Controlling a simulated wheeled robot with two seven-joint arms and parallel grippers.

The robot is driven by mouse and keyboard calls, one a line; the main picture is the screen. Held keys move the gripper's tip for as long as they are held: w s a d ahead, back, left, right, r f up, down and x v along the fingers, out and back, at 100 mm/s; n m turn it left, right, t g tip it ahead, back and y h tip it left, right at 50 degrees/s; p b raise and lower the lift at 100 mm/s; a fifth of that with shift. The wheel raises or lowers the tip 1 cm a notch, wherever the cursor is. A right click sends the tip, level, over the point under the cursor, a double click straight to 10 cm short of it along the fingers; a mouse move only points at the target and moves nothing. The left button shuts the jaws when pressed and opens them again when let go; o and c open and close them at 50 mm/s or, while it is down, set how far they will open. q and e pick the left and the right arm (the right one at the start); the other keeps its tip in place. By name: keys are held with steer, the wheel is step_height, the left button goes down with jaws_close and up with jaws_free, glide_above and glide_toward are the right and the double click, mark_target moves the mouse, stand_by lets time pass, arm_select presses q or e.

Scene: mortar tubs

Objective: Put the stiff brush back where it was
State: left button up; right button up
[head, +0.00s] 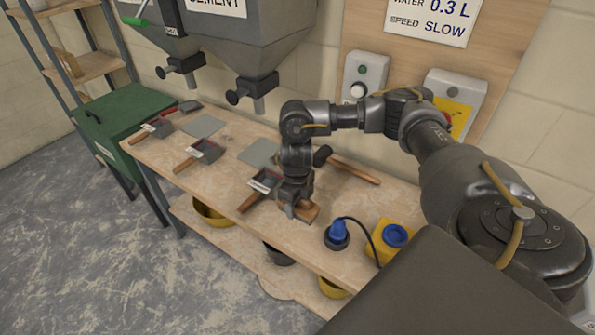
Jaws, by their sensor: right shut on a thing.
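My right gripper (293,207) points down over the front middle of the wooden workbench (225,185). It is shut on the stiff brush (311,213), of which a brown wooden part shows beside and below the fingers. The brush is at or just above the bench top; I cannot tell whether it touches. Its bristles are hidden. My left gripper is not in view.
A scoop (259,187) lies just left of the gripper, with more scoops and grey plates further left. A wooden stick (355,171) lies behind. Hoppers hang above.

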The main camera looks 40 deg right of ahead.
steer(key=w+d+f, duration=0.1)
steer(key=f, duration=0.1)
steer(key=w+d+f, duration=0.1)
steer(key=f, duration=0.1)
steer(key=w+d+f+p, duration=0.1)
steer(key=w+f, duration=0.1)
steer(key=shift+d, duration=0.2)
steer(key=shift+d+f+p, duration=0.1)
steer(key=shift+f+p, duration=0.15)
steer(key=shift+p, duration=0.1)
step_height(320, 180, down, 2)
steer(key=shift+f+p, duration=0.1)
steer(key=shift+p, duration=0.45)
steer(key=shift+w+f, duration=0.1)
steer(key=shift+f, duration=0.15)
steer(key=shift+f, duration=0.2)
steer(key=o, duration=1)
